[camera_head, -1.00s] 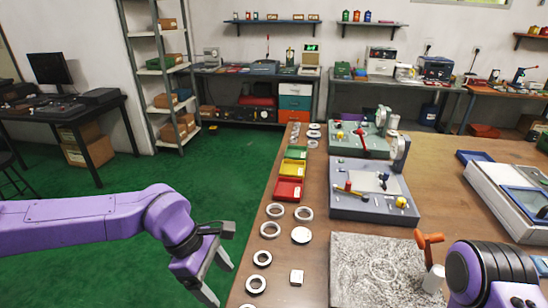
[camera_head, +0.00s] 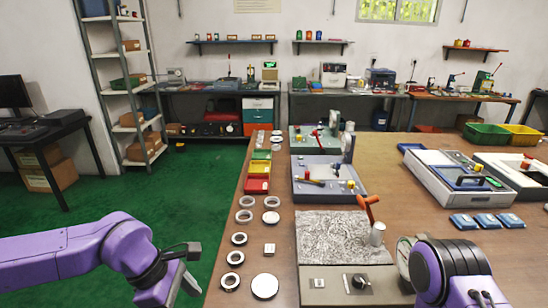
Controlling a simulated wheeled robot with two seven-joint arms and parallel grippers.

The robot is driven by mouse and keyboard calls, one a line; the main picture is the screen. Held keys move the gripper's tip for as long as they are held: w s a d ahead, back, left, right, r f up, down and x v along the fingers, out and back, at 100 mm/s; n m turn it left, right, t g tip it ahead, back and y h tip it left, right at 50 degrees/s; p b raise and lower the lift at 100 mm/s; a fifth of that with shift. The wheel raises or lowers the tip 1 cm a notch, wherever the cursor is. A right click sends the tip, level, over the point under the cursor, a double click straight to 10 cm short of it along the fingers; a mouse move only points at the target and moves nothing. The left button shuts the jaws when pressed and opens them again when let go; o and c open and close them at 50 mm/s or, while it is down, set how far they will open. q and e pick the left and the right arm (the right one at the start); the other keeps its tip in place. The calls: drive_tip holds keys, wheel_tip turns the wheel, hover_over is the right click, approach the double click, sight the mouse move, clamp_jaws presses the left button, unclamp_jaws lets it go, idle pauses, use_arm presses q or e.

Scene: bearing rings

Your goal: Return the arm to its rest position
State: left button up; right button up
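My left arm (camera_head: 72,254) comes in from the left, over the green floor beside the table. Its gripper (camera_head: 182,291) is empty and looks open, fingers pointing down near the bottom edge, left of the table edge. The fingertips are close to the frame edge and partly cut off. My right arm (camera_head: 450,272) shows only as a purple and black link at the bottom right, over the table's front. Its gripper is out of the picture. Several bearing rings, such as a ring (camera_head: 239,239), lie in columns along the table's left side, apart from both arms.
The wooden table (camera_head: 385,215) holds a grey stone plate (camera_head: 340,236), a dial gauge (camera_head: 404,250), a blue-grey fixture (camera_head: 330,190), and red (camera_head: 258,185) and yellow (camera_head: 259,167) trays. Shelving (camera_head: 125,100) stands at the back left. The green floor (camera_head: 195,200) left of the table is clear.

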use_arm(q)
drive_tip(key=a+f+m+t+y, duration=0.1)
drive_tip(key=a+f+t+y, duration=0.1)
drive_tip(key=a+f+y, duration=0.45)
drive_tip(key=a+f+t+y, duration=0.2)
drive_tip(key=a+f, duration=0.1)
drive_tip(key=f, duration=0.7)
drive_tip(key=s+a+f+m, duration=0.2)
drive_tip(key=s+f+m, duration=0.3)
drive_tip(key=s, duration=0.3)
drive_tip(key=s+a+f+m, duration=0.1)
drive_tip(key=s+f+m, duration=0.4)
drive_tip(key=s+f, duration=0.2)
drive_tip(key=shift+s+a+f+g+h, duration=0.15)
drive_tip(key=shift+s+a+g+h, duration=0.2)
drive_tip(key=shift+s, duration=0.35)
